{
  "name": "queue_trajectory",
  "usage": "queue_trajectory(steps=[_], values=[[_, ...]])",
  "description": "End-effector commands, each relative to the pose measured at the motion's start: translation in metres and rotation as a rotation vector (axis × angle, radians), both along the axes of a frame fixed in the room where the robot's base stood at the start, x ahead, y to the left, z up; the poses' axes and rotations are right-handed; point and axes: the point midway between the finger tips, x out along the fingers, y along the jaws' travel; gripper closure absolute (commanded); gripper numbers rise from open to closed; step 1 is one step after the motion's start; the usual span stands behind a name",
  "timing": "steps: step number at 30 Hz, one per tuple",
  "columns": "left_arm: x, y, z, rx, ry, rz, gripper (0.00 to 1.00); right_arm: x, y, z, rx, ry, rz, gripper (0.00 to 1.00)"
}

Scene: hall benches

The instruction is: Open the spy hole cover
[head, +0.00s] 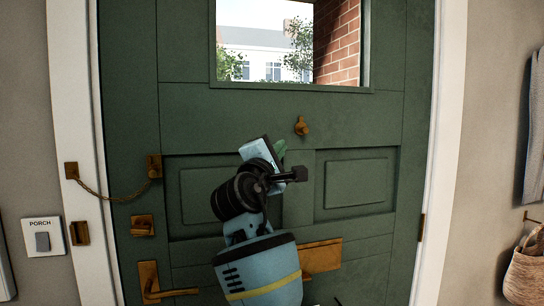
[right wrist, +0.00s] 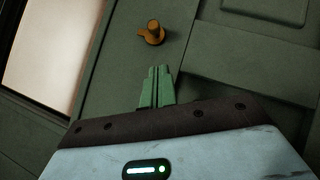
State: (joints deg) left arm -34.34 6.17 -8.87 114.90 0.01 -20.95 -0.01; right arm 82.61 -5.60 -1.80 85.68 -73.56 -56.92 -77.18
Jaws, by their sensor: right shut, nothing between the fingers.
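The spy hole cover (head: 301,126) is a small brass piece on the green door (head: 240,105), just below the window. In the right wrist view the cover (right wrist: 151,33) shows as a round knob with a small tab to its left. My right gripper (head: 281,146) is in front of the door, below and a little left of the cover in the head view. In the right wrist view its green fingers (right wrist: 159,72) are together and empty, pointing toward the cover with a gap between. My left gripper is not in view.
A door chain (head: 105,197) hangs at the left, above a brass latch (head: 142,225) and lever handle (head: 150,283). A brass letter plate (head: 321,256) is partly behind my arm. A porch switch (head: 43,238) is on the left wall; a basket (head: 527,272) hangs at right.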

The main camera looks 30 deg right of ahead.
Motion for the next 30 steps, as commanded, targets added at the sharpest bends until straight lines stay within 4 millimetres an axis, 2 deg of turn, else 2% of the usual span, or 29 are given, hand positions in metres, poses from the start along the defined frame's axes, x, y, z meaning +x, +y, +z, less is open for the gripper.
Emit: queue_trajectory(steps=[2,6,12,30], values=[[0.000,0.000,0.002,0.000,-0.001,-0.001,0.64,0.008,-0.012,0.007,0.000,-0.001,-0.002,1.00],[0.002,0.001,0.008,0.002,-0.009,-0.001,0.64,0.003,-0.029,0.017,0.001,-0.005,-0.001,1.00],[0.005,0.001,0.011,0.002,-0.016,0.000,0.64,0.002,-0.043,0.023,0.000,-0.002,0.001,1.00],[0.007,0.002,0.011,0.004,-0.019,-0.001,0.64,0.006,-0.047,0.020,-0.042,0.013,-0.001,1.00]])
